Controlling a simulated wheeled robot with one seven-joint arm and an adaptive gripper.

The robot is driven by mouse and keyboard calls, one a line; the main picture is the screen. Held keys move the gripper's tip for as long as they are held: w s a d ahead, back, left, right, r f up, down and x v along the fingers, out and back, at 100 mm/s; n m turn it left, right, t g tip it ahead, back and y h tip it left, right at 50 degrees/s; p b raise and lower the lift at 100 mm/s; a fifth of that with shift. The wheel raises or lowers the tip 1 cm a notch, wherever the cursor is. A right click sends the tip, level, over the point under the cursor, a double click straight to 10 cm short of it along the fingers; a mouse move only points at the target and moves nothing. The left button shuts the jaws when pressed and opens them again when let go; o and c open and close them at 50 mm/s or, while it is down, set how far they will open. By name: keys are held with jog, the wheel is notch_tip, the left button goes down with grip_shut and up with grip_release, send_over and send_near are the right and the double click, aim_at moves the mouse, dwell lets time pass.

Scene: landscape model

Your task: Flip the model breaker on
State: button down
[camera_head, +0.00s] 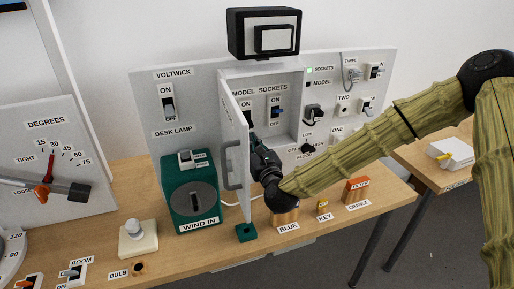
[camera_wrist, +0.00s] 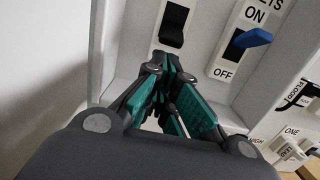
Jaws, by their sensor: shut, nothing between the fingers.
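The model breaker (camera_wrist: 173,24) is at the top of the wrist view, a white plate with a dark slot and a black lever hanging toward its lower end. In the head view its label (camera_head: 243,92) shows inside the cabinet, but its lever is mostly hidden by the door and my gripper. My gripper (camera_wrist: 166,68) is shut and empty, its fingertips just below the model breaker in the wrist view; I cannot tell whether they touch it. In the head view my gripper (camera_head: 253,138) reaches into the cabinet. The model indicator (camera_head: 309,84) is dark.
The sockets breaker (camera_wrist: 250,38), with a blue lever, is close on the right; its indicator (camera_head: 309,70) is green. The open cabinet door (camera_head: 233,140) stands just left of my gripper. A green winding box (camera_head: 190,200) and labelled blocks stand below on the table.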

jog(key=shift+p+x, duration=0.3)
jog(key=shift+x, duration=1.05)
jog(key=shift+s+d+r+g+p, duration=0.1)
jog(key=shift+s+r+g+p, duration=0.1)
jog(key=shift+g+p, duration=0.15)
